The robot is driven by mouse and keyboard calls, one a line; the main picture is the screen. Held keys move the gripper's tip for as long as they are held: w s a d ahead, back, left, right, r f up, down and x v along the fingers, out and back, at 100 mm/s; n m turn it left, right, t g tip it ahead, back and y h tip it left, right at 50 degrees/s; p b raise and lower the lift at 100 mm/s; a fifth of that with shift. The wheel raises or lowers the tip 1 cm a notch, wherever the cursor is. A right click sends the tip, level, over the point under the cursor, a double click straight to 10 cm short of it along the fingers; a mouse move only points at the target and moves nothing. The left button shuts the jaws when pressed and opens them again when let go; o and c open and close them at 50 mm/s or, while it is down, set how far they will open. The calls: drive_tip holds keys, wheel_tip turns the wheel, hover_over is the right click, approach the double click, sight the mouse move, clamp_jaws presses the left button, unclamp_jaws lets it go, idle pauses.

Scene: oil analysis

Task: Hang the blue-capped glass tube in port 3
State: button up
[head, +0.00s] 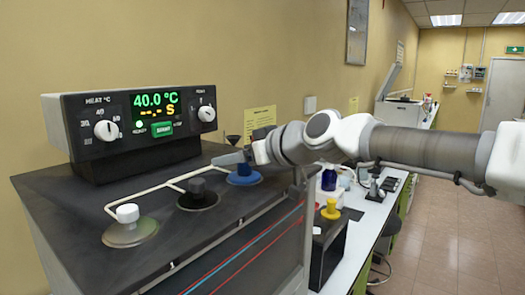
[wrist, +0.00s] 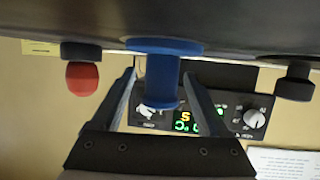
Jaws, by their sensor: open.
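The blue cap (head: 243,176) sits on the dark top of the bath, at the far end of the visible row of caps. In the wrist view the blue cap (wrist: 165,68) has a wide flange and a narrower stem with a rounded end; it shows between my gripper's fingers. No glass shows below it. My gripper (head: 237,157) is open at the blue cap, one finger on each side in the wrist view (wrist: 160,80). I cannot tell whether the fingers touch it. No port number is readable.
A white cap (head: 127,213) and a black cap (head: 197,192) stand in the same row. A red cap (wrist: 83,78) is on the blue cap's other side. The control box (head: 135,128) reads 40.0 °C behind them. A yellow cap (head: 331,209) stands lower right.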

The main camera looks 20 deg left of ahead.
drive_tip(key=shift+v, duration=2.3)
drive_tip(key=v, duration=1.2)
drive_tip(key=shift+d, duration=0.2)
drive_tip(key=shift+r, duration=0.1)
